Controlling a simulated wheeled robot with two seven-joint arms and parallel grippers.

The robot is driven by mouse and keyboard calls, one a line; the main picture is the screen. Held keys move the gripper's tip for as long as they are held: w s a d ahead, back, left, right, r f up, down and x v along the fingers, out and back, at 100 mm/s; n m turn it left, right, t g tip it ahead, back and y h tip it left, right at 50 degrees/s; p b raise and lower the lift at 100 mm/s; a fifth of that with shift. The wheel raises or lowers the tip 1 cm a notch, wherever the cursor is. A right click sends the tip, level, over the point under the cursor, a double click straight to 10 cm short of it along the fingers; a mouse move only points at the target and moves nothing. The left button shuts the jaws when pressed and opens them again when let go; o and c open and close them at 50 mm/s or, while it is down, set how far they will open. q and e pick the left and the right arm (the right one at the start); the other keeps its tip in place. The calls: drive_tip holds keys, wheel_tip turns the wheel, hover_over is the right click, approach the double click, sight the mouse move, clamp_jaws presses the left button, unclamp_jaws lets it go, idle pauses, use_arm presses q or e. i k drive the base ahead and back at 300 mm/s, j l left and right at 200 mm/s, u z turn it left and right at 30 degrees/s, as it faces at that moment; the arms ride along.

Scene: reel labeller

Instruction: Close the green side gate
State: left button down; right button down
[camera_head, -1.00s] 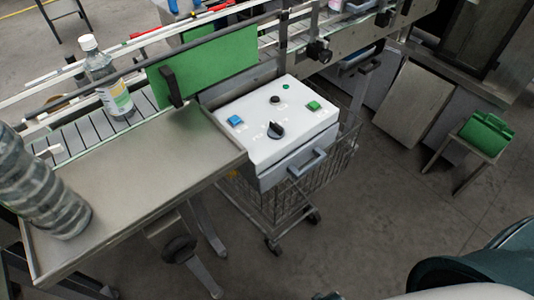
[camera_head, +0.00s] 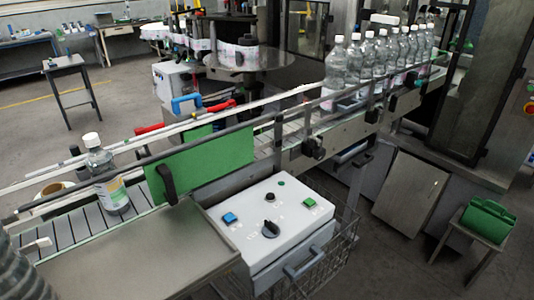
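The green side gate (camera_head: 210,164) is a flat green panel with a black handle (camera_head: 166,182) near its left end. It stands upright along the near side of the conveyor, behind the white control box. I cannot tell from this view whether it sits fully flush with the rail. A smaller green piece (camera_head: 196,134) shows behind its upper edge. Neither of my grippers is in view.
A labelled bottle (camera_head: 107,176) stands on the conveyor left of the gate. Several clear bottles (camera_head: 375,60) stand in line at the back right. The control box (camera_head: 250,238) and a steel table (camera_head: 130,255) are in front. A green bin (camera_head: 487,219) sits on a stool at right.

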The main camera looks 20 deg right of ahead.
sight(170, 177)
drive_tip(key=k+l+z, duration=0.15)
drive_tip(key=l, duration=0.65)
drive_tip(key=l+z, duration=0.15)
drive_tip(key=l, duration=0.65)
